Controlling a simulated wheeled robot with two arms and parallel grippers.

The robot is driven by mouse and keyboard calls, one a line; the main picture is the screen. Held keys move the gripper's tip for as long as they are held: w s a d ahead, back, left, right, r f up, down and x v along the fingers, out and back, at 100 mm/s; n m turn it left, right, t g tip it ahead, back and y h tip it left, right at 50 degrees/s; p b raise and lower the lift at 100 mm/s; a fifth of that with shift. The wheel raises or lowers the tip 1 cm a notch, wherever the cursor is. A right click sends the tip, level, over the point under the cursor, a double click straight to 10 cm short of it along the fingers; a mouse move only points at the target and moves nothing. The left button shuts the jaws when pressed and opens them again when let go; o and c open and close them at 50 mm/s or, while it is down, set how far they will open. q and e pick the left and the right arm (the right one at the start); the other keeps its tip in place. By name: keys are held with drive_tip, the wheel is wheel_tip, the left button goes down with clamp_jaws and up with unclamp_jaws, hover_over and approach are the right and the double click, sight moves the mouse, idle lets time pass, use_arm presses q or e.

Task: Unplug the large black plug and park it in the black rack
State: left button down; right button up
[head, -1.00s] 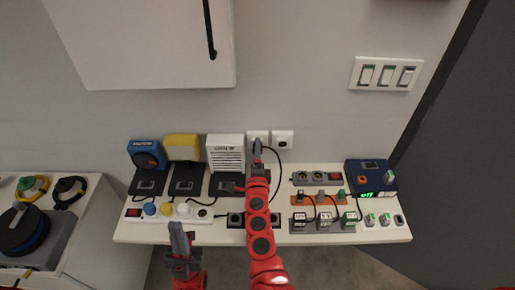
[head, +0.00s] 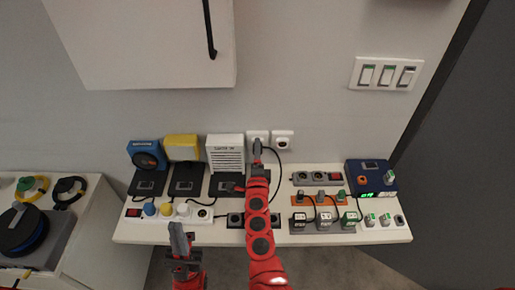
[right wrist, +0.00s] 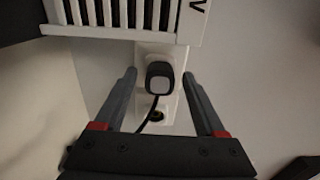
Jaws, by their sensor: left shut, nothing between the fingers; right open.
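The large black plug (right wrist: 160,78) sits in a white wall socket in the right wrist view, with its black cable hanging below. My right gripper (right wrist: 159,76) is open, with one finger on each side of the plug and a gap on both sides. In the head view my right gripper (head: 257,149) is at the left wall socket and mostly hides the plug. A black block with round openings (head: 235,220), likely the rack, lies at the table's front edge, partly hidden behind my right arm. My left gripper (head: 178,232) is shut and empty in front of the table.
A second wall socket (head: 283,140) is right of the plug. A white slatted box (head: 225,150) stands close on the left. A white power strip (head: 160,213) with plugs and an orange strip (head: 318,197) flank my right arm. A blue device (head: 368,178) stands at right.

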clamp_jaws()
idle(0.3)
drive_tip(key=shift+s+f, duration=0.1)
drive_tip(key=shift+s, duration=0.05)
drive_tip(key=shift+s, duration=2.85)
